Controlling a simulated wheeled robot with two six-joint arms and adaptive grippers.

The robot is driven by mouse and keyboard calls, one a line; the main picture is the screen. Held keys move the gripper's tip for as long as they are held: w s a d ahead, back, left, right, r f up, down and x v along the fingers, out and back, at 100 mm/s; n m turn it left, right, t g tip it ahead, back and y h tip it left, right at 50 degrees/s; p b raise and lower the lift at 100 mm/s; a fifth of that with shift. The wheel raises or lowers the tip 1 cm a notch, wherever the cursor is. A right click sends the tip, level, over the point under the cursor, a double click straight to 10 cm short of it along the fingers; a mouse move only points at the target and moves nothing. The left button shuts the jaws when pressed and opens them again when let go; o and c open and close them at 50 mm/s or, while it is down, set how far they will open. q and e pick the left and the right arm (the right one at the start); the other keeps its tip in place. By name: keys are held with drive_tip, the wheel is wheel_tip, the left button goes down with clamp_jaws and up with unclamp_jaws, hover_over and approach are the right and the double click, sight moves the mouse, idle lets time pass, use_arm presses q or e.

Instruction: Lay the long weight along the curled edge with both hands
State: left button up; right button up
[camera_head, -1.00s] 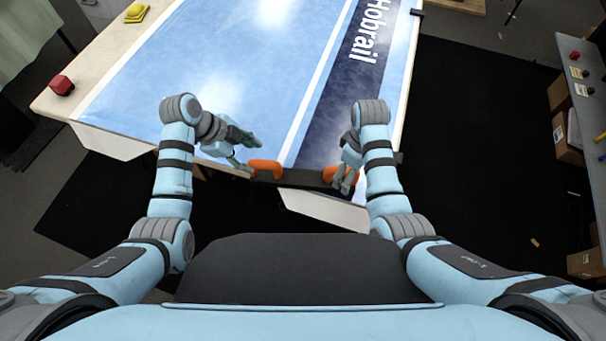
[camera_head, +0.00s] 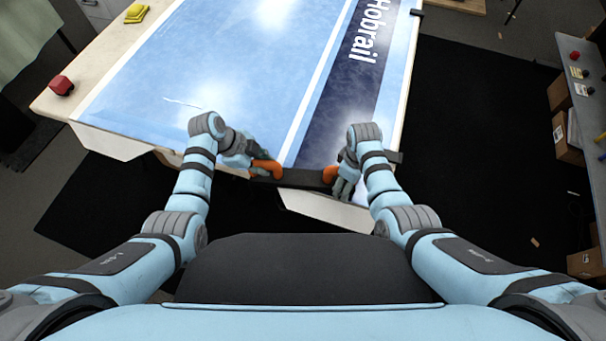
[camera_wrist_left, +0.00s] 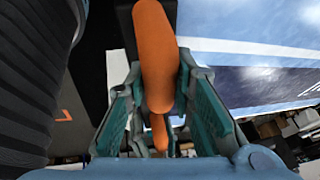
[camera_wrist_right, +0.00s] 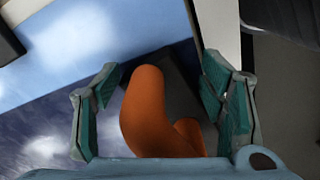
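The long weight (camera_head: 298,178) is a dark bar with an orange handle at each end. It lies at the near edge of the blue and white film (camera_head: 240,80) on the table. My left gripper (camera_head: 258,164) is at the left handle (camera_head: 266,168). In the left wrist view its fingers (camera_wrist_left: 160,112) stand open on both sides of the orange handle (camera_wrist_left: 155,55). My right gripper (camera_head: 340,180) is at the right handle (camera_head: 329,174). In the right wrist view its fingers (camera_wrist_right: 165,95) are spread wide around the orange handle (camera_wrist_right: 148,110), with gaps on both sides.
A red block (camera_head: 61,85) and a yellow object (camera_head: 136,13) lie on the table's left side. A black clamp-like piece (camera_head: 394,157) sits at the table's right edge. A side bench (camera_head: 585,90) with small items stands far right, with boxes below. Dark floor lies between.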

use_arm(q)
clamp_jaws()
use_arm(e)
drive_tip(key=shift+s+a+f, duration=0.1)
drive_tip(key=shift+s, duration=0.05)
drive_tip(key=c, duration=0.3)
drive_tip(key=shift+s, duration=0.1)
drive_tip(key=c, duration=0.7)
use_arm(q)
drive_tip(key=shift+w+d, duration=0.1)
use_arm(e)
drive_tip(key=shift+o, duration=0.2)
drive_tip(key=shift+a, duration=0.1)
use_arm(q)
drive_tip(key=shift+r, duration=0.1)
